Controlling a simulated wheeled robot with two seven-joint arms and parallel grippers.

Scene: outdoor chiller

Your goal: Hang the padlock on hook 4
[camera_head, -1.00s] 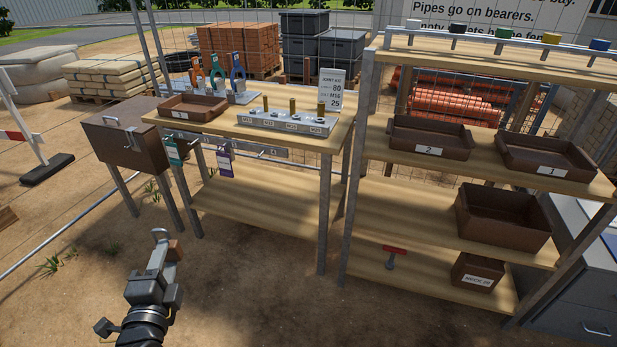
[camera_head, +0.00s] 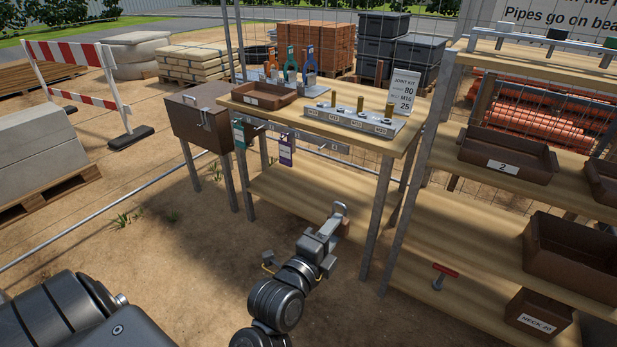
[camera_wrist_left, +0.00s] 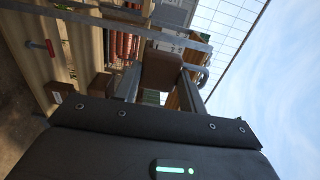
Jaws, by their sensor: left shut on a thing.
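The padlock has a brown body (camera_head: 346,226) and a grey shackle; its body also shows in the left wrist view (camera_wrist_left: 161,69). My left gripper (camera_head: 334,228) is shut on the padlock and holds it in front of the workbench's lower shelf, shackle up. A row of hooks (camera_head: 297,139) runs along the workbench's front edge. A teal tag (camera_head: 239,134) and a purple tag (camera_head: 285,151) hang at its left part. The hooks further right look empty; their numbers are too small to read. The padlock is apart from the hooks. My right gripper is not in view.
The workbench (camera_head: 385,140) carries a brown tray (camera_head: 263,99) and a metal block with pegs (camera_head: 352,123). A brown box (camera_head: 200,115) stands at its left, a shelf rack (camera_head: 435,170) at its right. The ground in front is clear.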

